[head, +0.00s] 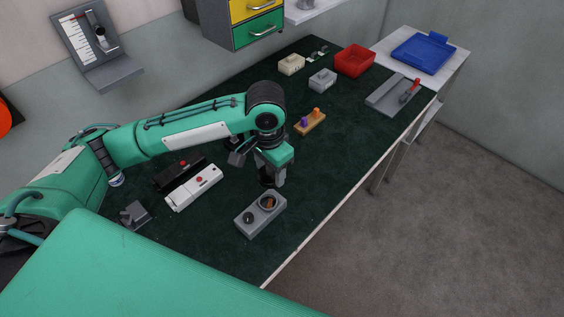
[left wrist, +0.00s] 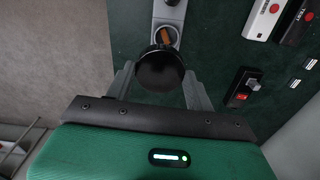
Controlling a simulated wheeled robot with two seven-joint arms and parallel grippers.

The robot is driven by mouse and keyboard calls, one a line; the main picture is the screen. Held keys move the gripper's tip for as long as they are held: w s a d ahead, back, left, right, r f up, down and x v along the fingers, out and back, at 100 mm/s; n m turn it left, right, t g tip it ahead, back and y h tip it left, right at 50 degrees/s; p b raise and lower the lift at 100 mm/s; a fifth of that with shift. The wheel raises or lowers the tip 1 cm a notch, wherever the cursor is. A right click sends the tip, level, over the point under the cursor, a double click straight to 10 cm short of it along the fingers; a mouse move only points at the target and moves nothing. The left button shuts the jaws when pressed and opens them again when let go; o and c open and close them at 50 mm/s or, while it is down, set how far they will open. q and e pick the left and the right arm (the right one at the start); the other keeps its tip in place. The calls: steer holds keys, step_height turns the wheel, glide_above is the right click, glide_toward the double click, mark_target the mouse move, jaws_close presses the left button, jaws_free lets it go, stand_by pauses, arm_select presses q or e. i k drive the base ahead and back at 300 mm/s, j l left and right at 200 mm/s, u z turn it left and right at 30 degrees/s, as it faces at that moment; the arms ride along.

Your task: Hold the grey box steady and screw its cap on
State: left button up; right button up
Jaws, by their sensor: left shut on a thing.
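The grey box (head: 257,222) lies on the dark green bench top near its front edge. It has a round open collar with something orange-brown inside, and a smaller dark round feature beside it. Nothing is seen gripping the box. My left gripper (head: 270,181) is just behind the box, pointing down, and is shut on the round black cap (left wrist: 160,69). The cap is apart from the box, close to the collar. In the left wrist view the grey box (left wrist: 170,14) is at the top, its collar partly hidden by the cap. My right gripper is not in view.
White (head: 194,188) and black (head: 180,172) devices with red buttons lie left of the gripper. The bench right of the grey box is clear.

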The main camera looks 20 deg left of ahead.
mark_target(263, 216)
steer(key=l+u, duration=0.1)
steer(key=u, duration=1.15)
steer(key=l+u, duration=1)
steer(key=k+l+u, duration=0.15)
steer(key=l+u, duration=0.35)
steer(key=k+l, duration=0.25)
steer(key=l, duration=0.15)
steer(key=k+l+u, duration=0.1)
steer(key=k+l, duration=0.15)
steer(key=l, duration=0.2)
